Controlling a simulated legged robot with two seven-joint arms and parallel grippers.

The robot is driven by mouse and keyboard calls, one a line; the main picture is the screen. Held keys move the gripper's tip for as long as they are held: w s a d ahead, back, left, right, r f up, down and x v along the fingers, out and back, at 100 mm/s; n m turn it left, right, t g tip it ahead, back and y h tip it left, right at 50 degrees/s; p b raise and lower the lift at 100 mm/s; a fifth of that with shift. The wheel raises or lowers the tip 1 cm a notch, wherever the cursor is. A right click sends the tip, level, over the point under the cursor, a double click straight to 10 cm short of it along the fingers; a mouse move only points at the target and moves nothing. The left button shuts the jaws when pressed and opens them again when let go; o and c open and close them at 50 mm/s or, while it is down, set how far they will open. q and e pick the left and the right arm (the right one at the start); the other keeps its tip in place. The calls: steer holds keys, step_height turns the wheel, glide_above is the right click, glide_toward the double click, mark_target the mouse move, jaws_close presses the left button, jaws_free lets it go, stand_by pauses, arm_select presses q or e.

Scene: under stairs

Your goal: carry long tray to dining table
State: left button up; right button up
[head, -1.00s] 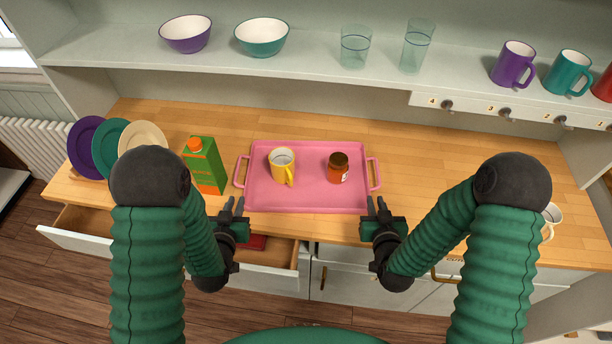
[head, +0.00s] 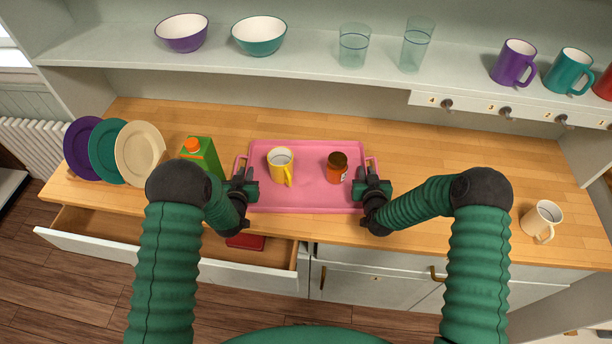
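The long pink tray (head: 310,200) lies on the wooden counter with a handle at each short end. The dining table is not identifiable in view.
A green carton (head: 203,155) stands just left of the tray, close to my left gripper. Several plates (head: 140,154) lean further left. A cream mug (head: 541,221) stands at right. An open drawer (head: 170,248) juts out below the counter.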

arm_select(q)
steer(key=shift+w, duration=0.2)
arm_select(e)
steer(key=shift+w, duration=0.2)
arm_select(q)
jaws_close()
arm_select(e)
jaws_close()
stand_by(0.8)
